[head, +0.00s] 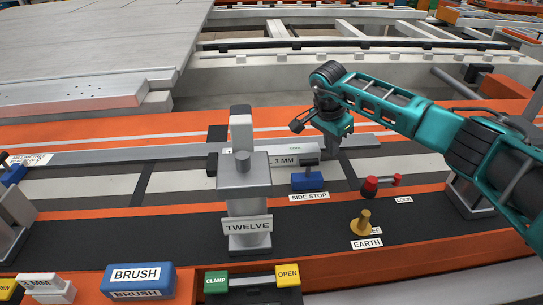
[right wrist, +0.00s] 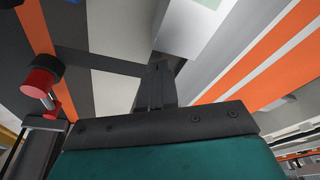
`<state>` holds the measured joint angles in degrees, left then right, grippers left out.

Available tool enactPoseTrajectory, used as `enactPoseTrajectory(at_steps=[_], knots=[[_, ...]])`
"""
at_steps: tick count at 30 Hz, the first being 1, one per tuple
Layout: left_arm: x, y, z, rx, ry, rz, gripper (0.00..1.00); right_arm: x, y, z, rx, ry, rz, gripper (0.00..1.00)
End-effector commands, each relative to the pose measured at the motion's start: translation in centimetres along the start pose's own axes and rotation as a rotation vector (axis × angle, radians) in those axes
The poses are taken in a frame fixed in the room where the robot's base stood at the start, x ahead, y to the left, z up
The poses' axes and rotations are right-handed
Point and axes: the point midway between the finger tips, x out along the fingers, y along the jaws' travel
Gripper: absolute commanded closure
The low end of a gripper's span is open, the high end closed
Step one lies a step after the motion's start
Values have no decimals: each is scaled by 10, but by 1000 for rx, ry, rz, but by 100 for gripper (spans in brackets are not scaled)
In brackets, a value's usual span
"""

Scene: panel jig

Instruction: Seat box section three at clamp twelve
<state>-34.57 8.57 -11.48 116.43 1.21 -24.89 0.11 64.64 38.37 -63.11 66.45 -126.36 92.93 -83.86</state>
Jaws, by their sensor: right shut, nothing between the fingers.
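Clamp twelve (head: 245,178) is a grey upright post with a block head, and a TWELVE plate (head: 248,226) is on its front. Behind it lies a pale grey section (head: 285,152) whose label reads "3 MM"; the rest of the label is hidden by the clamp, so I cannot tell whether it is box section three. My right gripper (head: 338,148) is shut and empty just right of this section's end, pointing down. In the right wrist view its closed fingers (right wrist: 157,85) are beside a pale block (right wrist: 190,28). My left gripper is not in view.
A blue side stop (head: 309,181) stands right of the clamp, with a red lock knob (head: 370,186) and a brass earth post (head: 364,220) farther right. A blue brush block (head: 138,279) and CLAMP and OPEN buttons (head: 288,275) line the front. A grey slatted panel (head: 100,45) lies behind.

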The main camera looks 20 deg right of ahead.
Motion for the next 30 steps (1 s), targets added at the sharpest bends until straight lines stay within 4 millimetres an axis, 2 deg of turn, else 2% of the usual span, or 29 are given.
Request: enactPoseTrajectory(at_steps=[30], knots=[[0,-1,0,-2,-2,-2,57,-4,-10,17,-1,0,0,100]])
